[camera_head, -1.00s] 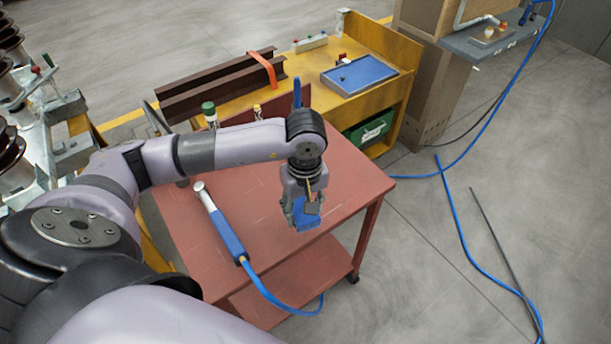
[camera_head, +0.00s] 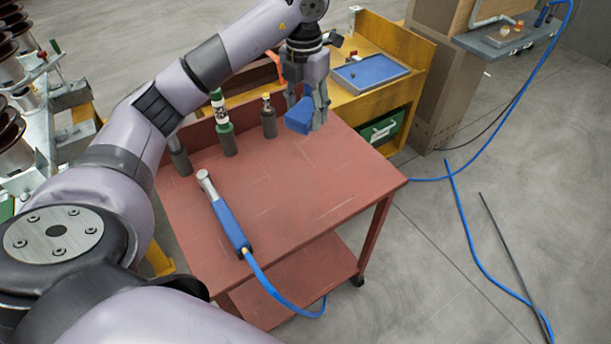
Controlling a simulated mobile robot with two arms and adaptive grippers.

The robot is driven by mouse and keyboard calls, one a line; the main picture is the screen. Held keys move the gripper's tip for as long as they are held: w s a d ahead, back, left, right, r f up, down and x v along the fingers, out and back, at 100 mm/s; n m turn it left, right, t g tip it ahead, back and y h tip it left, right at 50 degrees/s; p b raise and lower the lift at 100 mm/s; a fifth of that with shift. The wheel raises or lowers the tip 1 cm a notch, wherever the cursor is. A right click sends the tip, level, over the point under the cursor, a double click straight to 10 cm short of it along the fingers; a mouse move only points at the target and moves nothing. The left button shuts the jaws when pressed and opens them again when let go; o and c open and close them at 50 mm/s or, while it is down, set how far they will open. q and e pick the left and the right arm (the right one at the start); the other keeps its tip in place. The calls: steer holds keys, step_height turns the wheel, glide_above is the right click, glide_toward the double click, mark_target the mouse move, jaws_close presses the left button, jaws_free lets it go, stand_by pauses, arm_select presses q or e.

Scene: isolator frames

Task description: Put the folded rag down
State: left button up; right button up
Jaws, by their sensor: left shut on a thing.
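The folded rag (camera_head: 298,117) is a small blue bundle. My left gripper (camera_head: 308,120) is shut on it and points down over the back right part of the red cart top (camera_head: 290,185). The fingers hide part of the rag. It looks held above the cart top, but I cannot tell how large the gap is. My right gripper is not in view.
A blue-handled tool (camera_head: 229,224) with a blue hose lies on the cart's left part. A yellow bench (camera_head: 400,95) with a blue tray (camera_head: 370,71) stands behind. The cart's middle is bare.

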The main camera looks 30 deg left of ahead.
arm_select(q)
steer(key=p, duration=0.1)
glide_above(306, 178)
step_height(306, 178, down, 15)
steer(key=shift+r, duration=0.2)
step_height(306, 178, down, 4)
steer(key=shift+s+r+p, duration=0.1)
steer(key=shift+p, duration=0.2)
steer(key=shift+f, duration=0.35)
steer(key=shift+a, duration=0.1)
steer(key=shift+f, duration=0.2)
steer(key=o, duration=1.1)
steer(key=shift+r, duration=0.1)
steer(key=shift+o, duration=0.2)
